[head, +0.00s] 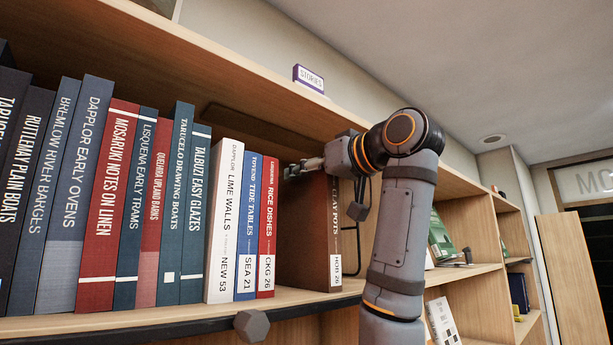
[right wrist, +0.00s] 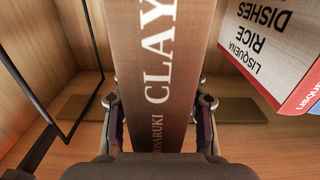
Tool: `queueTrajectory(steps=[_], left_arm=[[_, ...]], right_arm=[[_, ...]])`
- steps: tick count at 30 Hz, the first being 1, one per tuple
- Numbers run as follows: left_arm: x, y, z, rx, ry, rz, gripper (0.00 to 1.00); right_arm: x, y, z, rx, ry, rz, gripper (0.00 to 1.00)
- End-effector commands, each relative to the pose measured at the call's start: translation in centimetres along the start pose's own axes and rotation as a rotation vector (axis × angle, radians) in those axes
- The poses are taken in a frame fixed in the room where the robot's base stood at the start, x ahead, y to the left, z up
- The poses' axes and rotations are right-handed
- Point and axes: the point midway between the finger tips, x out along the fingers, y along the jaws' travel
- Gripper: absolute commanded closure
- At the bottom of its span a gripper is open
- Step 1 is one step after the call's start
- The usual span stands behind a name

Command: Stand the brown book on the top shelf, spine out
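The brown book (head: 335,240), lettered CLAY POTS, stands upright on the shelf with its spine outward. A gap separates it from the red RICE DISHES book (head: 268,225) on its left. My right gripper (head: 312,168) is at its upper part, one finger showing along its left cover. In the right wrist view the brown spine (right wrist: 160,70) lies between the two fingers (right wrist: 160,118). The fingers look slightly apart from the spine on both sides, so the gripper looks open around it. The inner fingertips are partly hidden. My left gripper is not in view.
A dark wire bookend (head: 357,225) stands right of the brown book; it also shows in the right wrist view (right wrist: 75,75). A row of books (head: 105,200) fills the shelf's left. A wooden board (head: 240,70) with a STORIES sign (head: 309,77) runs above.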

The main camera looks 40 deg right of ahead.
Motion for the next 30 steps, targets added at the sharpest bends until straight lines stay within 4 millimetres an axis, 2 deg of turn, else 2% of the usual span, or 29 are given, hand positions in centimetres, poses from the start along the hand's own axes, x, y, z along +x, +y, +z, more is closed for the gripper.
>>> queueTrajectory(steps=[11,14,21,24,30], left_arm=[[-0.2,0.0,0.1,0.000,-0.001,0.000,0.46],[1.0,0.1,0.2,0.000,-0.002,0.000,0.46],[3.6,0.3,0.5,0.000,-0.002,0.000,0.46],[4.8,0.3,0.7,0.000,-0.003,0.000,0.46],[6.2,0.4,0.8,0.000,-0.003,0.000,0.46]], right_arm=[[-0.1,0.0,-0.3,0.000,0.001,0.000,0.50],[-1.7,0.0,0.1,0.000,0.003,0.000,0.50],[-7.9,0.0,0.2,0.000,0.005,0.000,0.50],[-9.9,0.0,0.4,0.001,0.003,-0.002,0.50],[-11.8,0.0,0.0,0.000,0.000,-0.001,0.50]])
